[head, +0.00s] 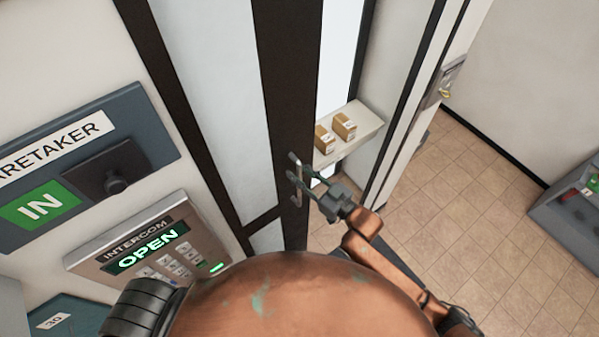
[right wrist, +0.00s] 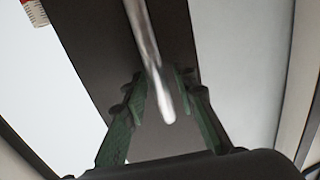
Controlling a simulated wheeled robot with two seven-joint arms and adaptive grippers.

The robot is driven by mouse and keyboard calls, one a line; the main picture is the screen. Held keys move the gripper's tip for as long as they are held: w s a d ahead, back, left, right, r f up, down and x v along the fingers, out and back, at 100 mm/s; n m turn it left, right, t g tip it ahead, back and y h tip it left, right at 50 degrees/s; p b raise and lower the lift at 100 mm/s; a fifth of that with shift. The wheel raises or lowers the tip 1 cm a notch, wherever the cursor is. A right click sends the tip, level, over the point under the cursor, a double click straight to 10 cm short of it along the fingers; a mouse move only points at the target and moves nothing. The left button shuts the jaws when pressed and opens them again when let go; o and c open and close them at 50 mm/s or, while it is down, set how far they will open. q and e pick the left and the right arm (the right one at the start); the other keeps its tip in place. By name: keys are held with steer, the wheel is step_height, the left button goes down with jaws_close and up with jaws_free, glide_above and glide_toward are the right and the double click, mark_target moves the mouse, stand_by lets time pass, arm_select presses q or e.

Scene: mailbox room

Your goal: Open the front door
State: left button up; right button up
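The front door has a dark frame (head: 287,90) and a pale panel to its left. A slim metal pull handle (head: 298,188) stands on the dark frame. My right gripper (head: 306,172) is at the handle, its fingers pointing toward the door. In the right wrist view, the handle bar (right wrist: 148,45) runs down between the two spread fingers (right wrist: 162,84), with space visible on both sides. The gripper looks open around the bar, not clamped. My left gripper is not in view. I cannot tell whether the door is ajar.
Right of the frame, a pale shelf (head: 365,125) carries two small boxes. A metal lock (head: 447,83) is farther right.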

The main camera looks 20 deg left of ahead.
jaws_close()
stand_by(0.4)
